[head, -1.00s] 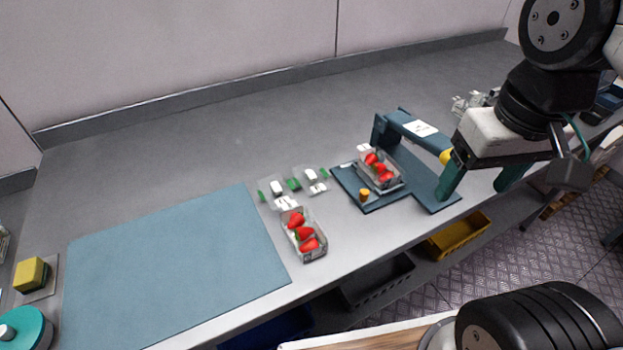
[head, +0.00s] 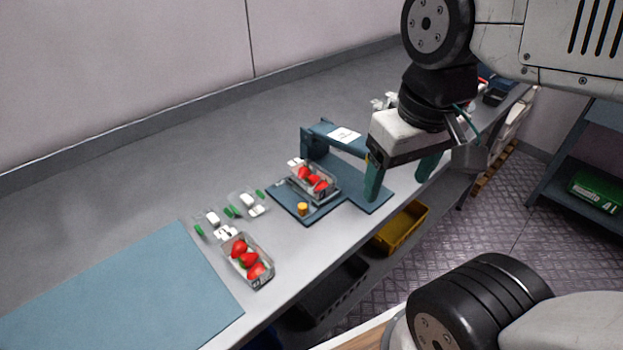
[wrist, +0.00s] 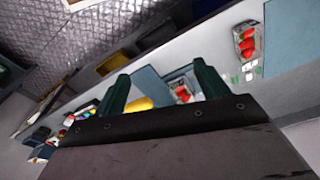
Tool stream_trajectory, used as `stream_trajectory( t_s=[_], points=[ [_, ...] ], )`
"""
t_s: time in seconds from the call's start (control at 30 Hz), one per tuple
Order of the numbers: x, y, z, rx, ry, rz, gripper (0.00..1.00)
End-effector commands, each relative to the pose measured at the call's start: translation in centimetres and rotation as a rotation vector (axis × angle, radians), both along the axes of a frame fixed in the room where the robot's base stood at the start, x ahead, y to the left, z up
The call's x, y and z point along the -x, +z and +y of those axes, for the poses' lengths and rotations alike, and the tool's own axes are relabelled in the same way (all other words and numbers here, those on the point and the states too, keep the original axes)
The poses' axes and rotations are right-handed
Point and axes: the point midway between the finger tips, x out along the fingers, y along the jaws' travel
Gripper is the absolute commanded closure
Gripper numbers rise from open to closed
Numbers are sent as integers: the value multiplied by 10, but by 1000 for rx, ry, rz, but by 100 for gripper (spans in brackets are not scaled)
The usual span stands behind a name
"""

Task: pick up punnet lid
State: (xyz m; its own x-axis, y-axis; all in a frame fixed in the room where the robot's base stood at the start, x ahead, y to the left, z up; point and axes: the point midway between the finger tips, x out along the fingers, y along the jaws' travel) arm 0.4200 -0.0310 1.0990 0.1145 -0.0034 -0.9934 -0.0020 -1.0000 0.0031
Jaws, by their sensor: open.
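Two clear flat pieces with white and green patches, which look like the punnet lids, lie on the grey bench. One lid (head: 247,204) is nearer the blue stand and the other lid (head: 209,222) is to its left. They show small in the wrist view (wrist: 252,71). My gripper (head: 402,180) is open and empty, above the bench's front edge, right of the lids and well apart from them. Its two fingers also show in the wrist view (wrist: 160,80). The lids' clear edges are hard to make out.
A punnet of strawberries (head: 246,261) sits just in front of the lids. Another punnet (head: 316,184) sits on the blue stand (head: 363,193), beside a yellow knob (head: 302,209). A blue mat (head: 120,290) lies left. A yellow crate (head: 402,228) is below the bench.

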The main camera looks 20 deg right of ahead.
Motion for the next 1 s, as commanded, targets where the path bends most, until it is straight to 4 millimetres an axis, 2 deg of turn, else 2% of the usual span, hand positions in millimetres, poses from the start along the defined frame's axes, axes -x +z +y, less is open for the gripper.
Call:
stream_trajectory(
  t_s=[0.03,0.1,0.27,0.37,0.67,0.9,1.0],
  points=[
    [0,0,0,0,0,0,26],
    [0,0,0,0,1,0,35],
    [-5,-9,9,1,45,53,35],
    [-18,-18,20,6,97,119,35],
    [-101,-58,79,31,254,203,35],
    [-171,-103,141,35,333,159,35],
    [-196,-114,159,26,340,113,35]
  ],
)
